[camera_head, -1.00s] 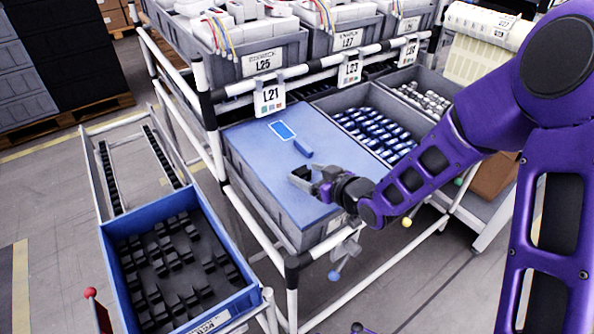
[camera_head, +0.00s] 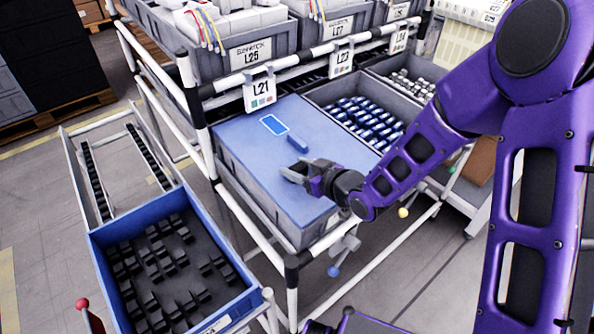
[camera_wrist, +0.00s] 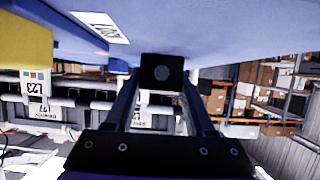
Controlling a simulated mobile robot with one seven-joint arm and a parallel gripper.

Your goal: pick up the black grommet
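My gripper (camera_head: 294,173) is over the near part of the blue work surface (camera_head: 245,140), left of my purple arm. In the wrist view, a square black piece with a round centre, which looks like the black grommet (camera_wrist: 162,72), sits between the fingertips (camera_wrist: 162,84). The fingers appear to touch it on both sides. It is hard to make out in the head view. Many similar small black pieces (camera_head: 165,262) lie in the blue bin (camera_head: 113,229) at lower left.
A small dark blue block (camera_head: 297,146) and a bright-outlined rectangle (camera_head: 274,124) are on the blue surface. A rail with label L21 (camera_head: 261,92) runs behind it. A grey bin (camera_head: 318,99) of blue-and-white parts stands to the right.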

